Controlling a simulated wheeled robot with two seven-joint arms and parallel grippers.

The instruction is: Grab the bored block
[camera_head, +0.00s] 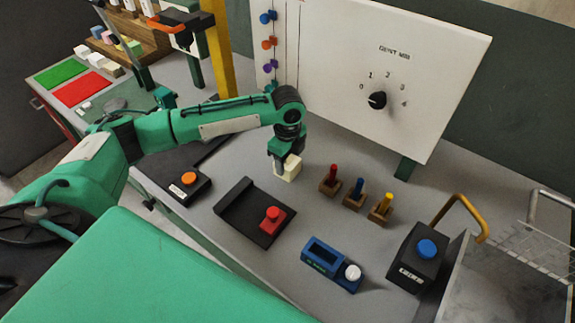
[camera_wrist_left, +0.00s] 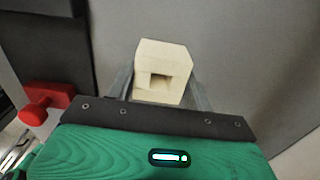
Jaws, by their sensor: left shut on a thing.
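The bored block (camera_head: 291,168) is cream-coloured. In the left wrist view the block (camera_wrist_left: 165,64) shows a square hole in the face toward the camera. My left gripper (camera_head: 286,165) is shut on it, with one finger on each side. The gripper also shows in the left wrist view (camera_wrist_left: 160,90). The block is over the grey table, behind the black tray with the red knob. I cannot tell whether it touches the table. My right gripper is not in view.
A black tray with a red knob (camera_head: 273,214) lies in front. Red, blue and yellow pegs in brown holders (camera_head: 354,198) stand to the right. A blue device (camera_head: 328,263) and a black box with a blue button (camera_head: 420,262) are nearer. A white dial panel (camera_head: 420,60) stands behind.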

